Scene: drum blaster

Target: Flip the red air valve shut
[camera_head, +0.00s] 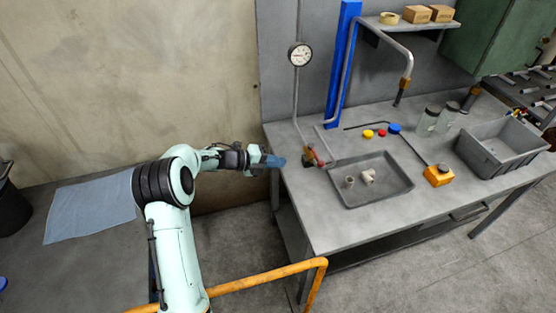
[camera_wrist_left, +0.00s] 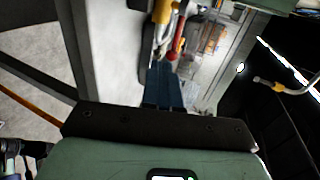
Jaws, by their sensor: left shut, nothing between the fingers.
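The red air valve (camera_head: 313,155) stands on the bench near its left edge, at the foot of a grey pipe. In the left wrist view its red handle (camera_wrist_left: 179,38) shows just beyond my fingertips, beside a yellow part. My left gripper (camera_head: 281,161) is shut and empty, with its blue fingers pointing right toward the valve. In the left wrist view the blue fingertips (camera_wrist_left: 163,70) lie close to the red handle; I cannot tell whether they touch. My right gripper is not in view.
A grey tray (camera_head: 395,192) with small fittings lies right of the valve. A grey bin (camera_head: 500,148), glass jars and an orange block (camera_head: 438,175) stand farther right. A yellow rail (camera_head: 265,275) runs in front.

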